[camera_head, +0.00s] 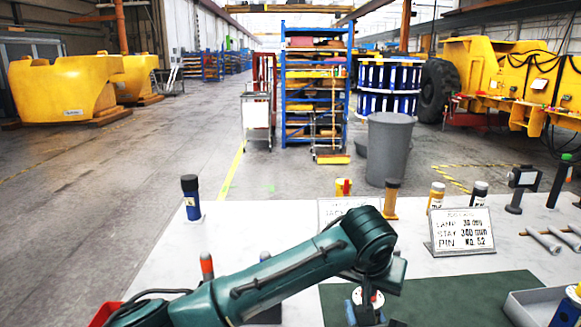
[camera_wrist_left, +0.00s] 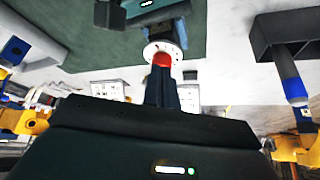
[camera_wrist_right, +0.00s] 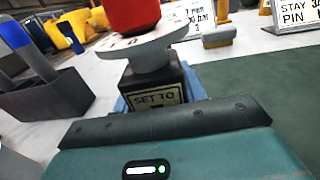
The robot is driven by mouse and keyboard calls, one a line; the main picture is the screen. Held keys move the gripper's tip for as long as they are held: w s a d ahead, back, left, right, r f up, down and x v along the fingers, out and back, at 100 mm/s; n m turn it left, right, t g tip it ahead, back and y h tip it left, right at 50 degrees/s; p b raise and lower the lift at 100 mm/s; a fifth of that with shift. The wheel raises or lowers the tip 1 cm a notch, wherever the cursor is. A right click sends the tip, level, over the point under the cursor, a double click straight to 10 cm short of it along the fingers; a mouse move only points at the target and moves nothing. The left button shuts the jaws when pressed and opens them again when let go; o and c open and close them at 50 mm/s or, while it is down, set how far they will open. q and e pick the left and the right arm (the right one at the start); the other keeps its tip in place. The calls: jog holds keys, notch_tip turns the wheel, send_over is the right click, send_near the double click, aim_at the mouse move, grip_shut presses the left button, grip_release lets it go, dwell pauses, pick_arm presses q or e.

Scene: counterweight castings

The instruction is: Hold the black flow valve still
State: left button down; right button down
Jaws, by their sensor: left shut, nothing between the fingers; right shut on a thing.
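The black flow valve has a dark body (camera_wrist_right: 160,88) with a "SET TO" label, a pale round flange and a red knob (camera_wrist_right: 132,10). My right gripper (camera_wrist_right: 155,104) is shut on the body, and the valve looks roughly upright. In the left wrist view the red knob (camera_wrist_left: 162,58) and white flange show just beyond my left gripper (camera_wrist_left: 163,72), which is shut and empty. Whether its fingertips touch the knob I cannot tell. In the head view my left arm hides much of the valve (camera_head: 375,296).
A green mat (camera_head: 470,299) covers the near bench. A sign (camera_head: 461,231) reading "STAY" and "PIN" stands behind it. A grey tray (camera_head: 535,303) lies at the right. A dark holder (camera_wrist_right: 45,98) with a blue-handled item stands left of the valve. Several capped cylinders line the back.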

pick_arm(q)
jog(key=shift+f, duration=1.45)
jog(key=shift+w+d, duration=0.1)
jog(key=shift+w, duration=0.2)
jog(key=shift+w+a+r, duration=0.1)
jog(key=shift+w+a, duration=0.2)
jog(key=shift+a, duration=0.1)
jog(key=shift+s, duration=0.15)
jog(key=r, duration=0.6)
jog(key=shift+s+a, duration=0.1)
jog(key=shift+s, duration=0.2)
pick_arm(e)
jog(key=c, duration=0.7)
grip_release()
